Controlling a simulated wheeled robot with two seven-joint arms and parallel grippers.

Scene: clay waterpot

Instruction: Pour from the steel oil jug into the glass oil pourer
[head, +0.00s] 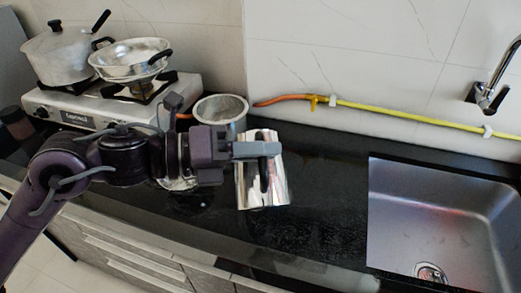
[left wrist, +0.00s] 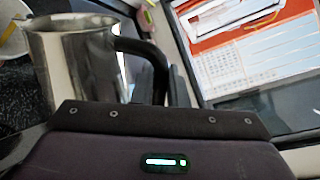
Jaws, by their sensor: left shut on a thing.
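The steel oil jug (head: 277,180) is a shiny metal vessel with a dark handle, in front of the wall in the middle of the head view. My left gripper (head: 268,150) comes in from the left and is shut on it at the handle. In the left wrist view the jug (left wrist: 85,65) and its black handle (left wrist: 150,55) show close beyond the gripper body, its rim toward the top. I cannot tell whether its base touches the counter. I cannot make out the glass oil pourer; my arm hides part of the counter. My right gripper is not in view.
A grey metal pot (head: 221,107) stands behind my left wrist. The stove (head: 90,112) carries a lidded pot (head: 58,52) and a steel pan (head: 128,55). The sink (head: 440,215) is at right. A yellow hose (head: 400,117) runs along the wall. Black counter (head: 325,190) between jug and sink is clear.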

